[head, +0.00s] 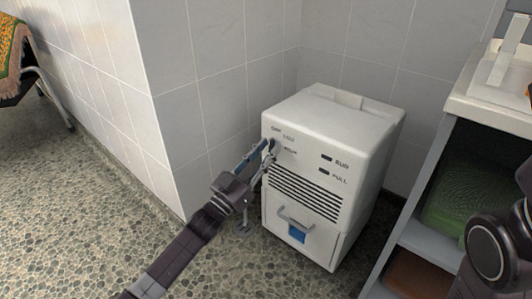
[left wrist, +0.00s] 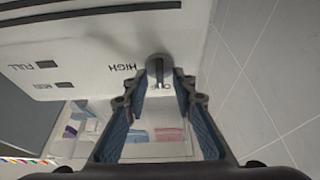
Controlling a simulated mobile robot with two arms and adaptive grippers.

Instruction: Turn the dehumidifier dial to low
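The white dehumidifier (head: 320,135) stands on the floor against the tiled wall. Its small grey dial (left wrist: 158,68) shows in the left wrist view, near the panel's edge, with the upside-down word HIGH to its left and a partly covered label beside it. I cannot tell exactly which label the dial points to. My left gripper (head: 268,148) reaches the panel's upper left in the head view. In the wrist view its fingers (left wrist: 158,82) are open on either side of the dial, with small gaps visible. My right gripper is out of view; part of my right arm shows at lower right.
A drawer with a handle (head: 296,219) and a blue patch is low on the dehumidifier's front. A shelf unit (head: 428,240) holding a green item (head: 457,205) stands close on the right. A tiled wall corner (head: 165,130) is on the left. Pebbled floor is open in front.

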